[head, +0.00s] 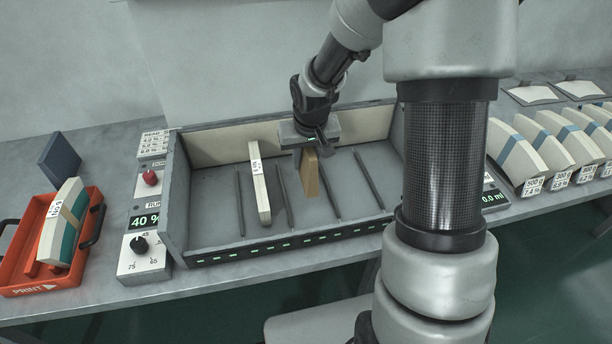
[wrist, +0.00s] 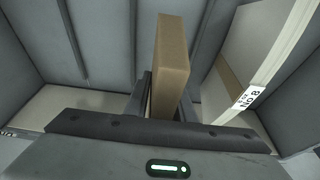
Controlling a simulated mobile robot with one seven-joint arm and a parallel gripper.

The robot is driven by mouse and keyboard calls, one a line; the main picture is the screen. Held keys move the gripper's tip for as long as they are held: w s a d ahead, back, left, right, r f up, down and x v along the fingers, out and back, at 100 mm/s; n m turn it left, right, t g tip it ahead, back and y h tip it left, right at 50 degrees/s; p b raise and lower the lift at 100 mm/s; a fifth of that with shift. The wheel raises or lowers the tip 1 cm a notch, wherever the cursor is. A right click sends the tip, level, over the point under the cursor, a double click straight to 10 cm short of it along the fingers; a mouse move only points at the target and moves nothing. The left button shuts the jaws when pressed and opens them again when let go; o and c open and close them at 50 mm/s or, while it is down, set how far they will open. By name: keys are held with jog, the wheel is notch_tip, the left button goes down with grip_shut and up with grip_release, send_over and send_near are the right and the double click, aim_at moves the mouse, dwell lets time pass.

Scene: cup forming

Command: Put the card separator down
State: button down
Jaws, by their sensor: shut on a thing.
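The card separator (head: 310,173) is a flat tan board. My gripper (head: 312,148) is shut on its upper end and holds it upright inside the grey bin. In the wrist view the separator (wrist: 170,65) stands out from between the dark jaws (wrist: 160,100). Its lower edge is near the bin floor; I cannot tell whether it touches.
A control box (head: 145,258) with a knob stands left of the bin. An orange tray (head: 32,285) holds a banded stack (head: 62,222), with a dark block (head: 60,158) behind. Several banded stacks (head: 520,160) stand at right. Bare bin floor shows right of the separator.

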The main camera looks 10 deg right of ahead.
jog(key=shift+f+b, duration=0.5)
jog(key=shift+f, duration=2.1)
jog(key=c, duration=1.5)
grip_release()
